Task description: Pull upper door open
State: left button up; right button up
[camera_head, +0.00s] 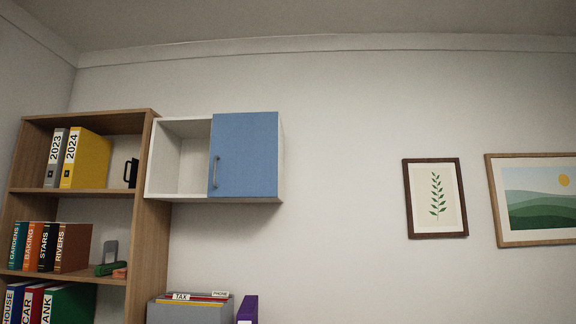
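A white wall cabinet (180,166) hangs high on the wall, to the right of the wooden bookshelf. Its blue door (246,155) covers the right half of the front and appears shut. A grey vertical handle (215,172) sits near the door's left edge. The left half of the cabinet is an open, empty compartment. Neither of my grippers shows in the head view.
A wooden bookshelf (152,225) with binders and books stands at the left. Below the cabinet are a grey file box (190,312) with folders and a purple binder (247,309). A plant picture (436,198) and a landscape picture (538,200) hang at the right.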

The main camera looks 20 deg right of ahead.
aim_at(243, 161)
jog(key=z, duration=1.45)
jog(key=i, duration=1.75)
jog(key=u, duration=0.4)
